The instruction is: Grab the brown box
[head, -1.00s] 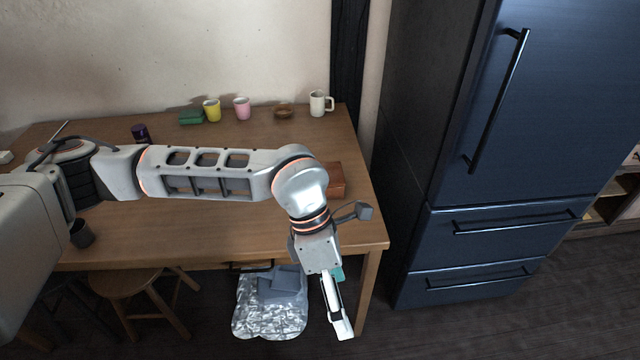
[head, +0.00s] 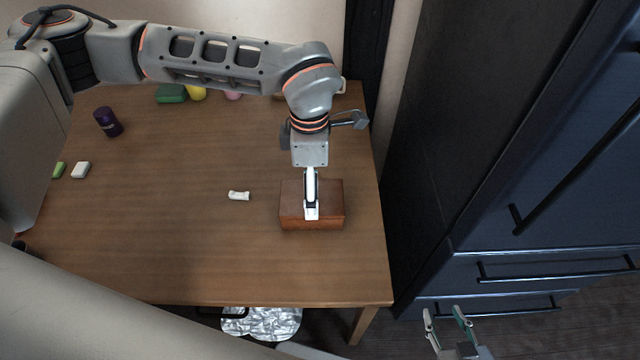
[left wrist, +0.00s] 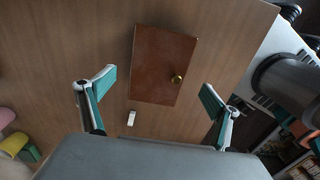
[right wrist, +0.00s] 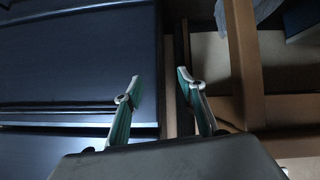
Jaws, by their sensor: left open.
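The brown box (head: 290,212) lies on the wooden table near its right edge. In the left wrist view the box (left wrist: 160,55) shows a flat reddish-brown top with a small brass knob. My left gripper (head: 311,212) points down over the box and hides part of it.
A small white object (head: 239,196) lies left of the box. A purple can (head: 107,122), a green object (head: 171,94) and cups are farther off. The dark blue fridge (head: 520,170) stands right of the table. The table's front middle (head: 200,260) is clear.

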